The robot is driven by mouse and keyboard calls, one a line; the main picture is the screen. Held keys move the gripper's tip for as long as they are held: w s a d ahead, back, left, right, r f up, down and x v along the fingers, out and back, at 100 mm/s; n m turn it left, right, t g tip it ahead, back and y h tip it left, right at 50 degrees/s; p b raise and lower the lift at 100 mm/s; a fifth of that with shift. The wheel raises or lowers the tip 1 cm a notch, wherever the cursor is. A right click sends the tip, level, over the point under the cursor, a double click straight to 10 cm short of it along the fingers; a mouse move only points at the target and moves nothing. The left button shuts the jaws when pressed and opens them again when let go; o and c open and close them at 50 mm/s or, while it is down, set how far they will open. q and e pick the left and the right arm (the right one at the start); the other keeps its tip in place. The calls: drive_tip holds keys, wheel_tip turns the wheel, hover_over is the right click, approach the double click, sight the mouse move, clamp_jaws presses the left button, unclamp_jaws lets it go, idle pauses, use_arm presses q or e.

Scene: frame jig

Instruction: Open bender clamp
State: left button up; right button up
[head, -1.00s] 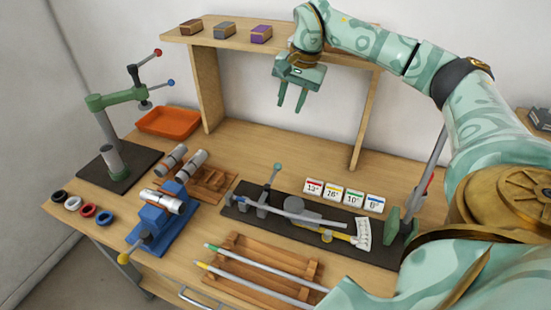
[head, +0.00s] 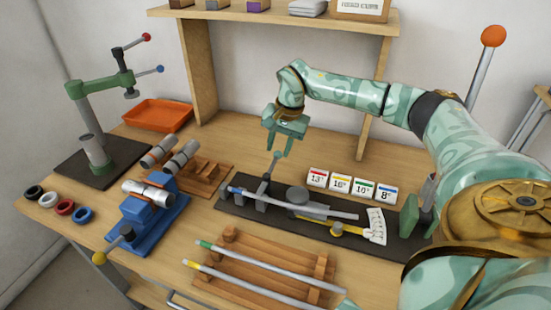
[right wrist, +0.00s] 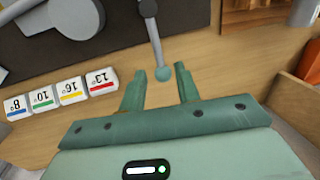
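The bender (head: 297,193) lies on a dark base plate in the middle of the bench. A grey tube (head: 325,212) lies along it. Its clamp lever (head: 272,168) stands up at the left part and ends in a teal ball. In the right wrist view the teal ball (right wrist: 165,74) is just ahead of the fingertips, roughly midway between them. My right gripper (head: 281,151) is open and empty, with its fingers pointing down at the ball. I cannot tell whether they touch it.
Angle cards (head: 352,187) stand behind the bender. A wooden rack (head: 232,262) with tubes lies in front. A blue vise (head: 148,220) and a green press (head: 98,88) are at left, with an orange tray (head: 158,114) behind. A shelf (head: 270,22) spans the back.

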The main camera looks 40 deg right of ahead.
sight(276, 158)
drive_tip(key=shift+w+a+f+b, duration=0.1)
drive_tip(key=shift+w+f+b, duration=0.05)
drive_tip(key=shift+f, duration=0.75)
drive_tip(key=shift+w+a+f+b, duration=0.1)
drive_tip(key=shift+w+f+b, duration=0.05)
drive_tip(key=shift+f, duration=0.75)
drive_tip(key=shift+c, duration=0.2)
drive_tip(key=shift+r, duration=0.1)
clamp_jaws()
